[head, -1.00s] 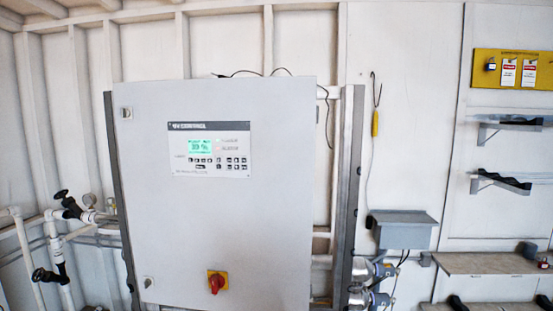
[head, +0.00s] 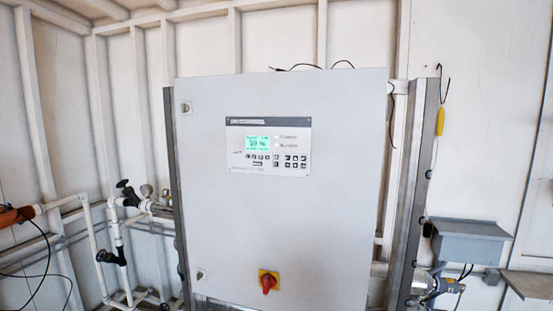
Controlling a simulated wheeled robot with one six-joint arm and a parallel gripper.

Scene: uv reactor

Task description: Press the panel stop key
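A control panel (head: 268,146) with a lit green screen (head: 257,144) and rows of small dark keys (head: 291,161) is set in the upper part of a large grey cabinet door (head: 330,220). The key labels are too small to read, so I cannot tell which one is the stop key. A red rotary switch on a yellow plate (head: 268,282) is low on the same door. My gripper is not in view.
White pipes with black valve handles (head: 128,194) and gauges stand left of the cabinet. A grey box (head: 468,241) is on the right wall, with a shelf (head: 527,284) beside it. Nothing visible blocks the door's front.

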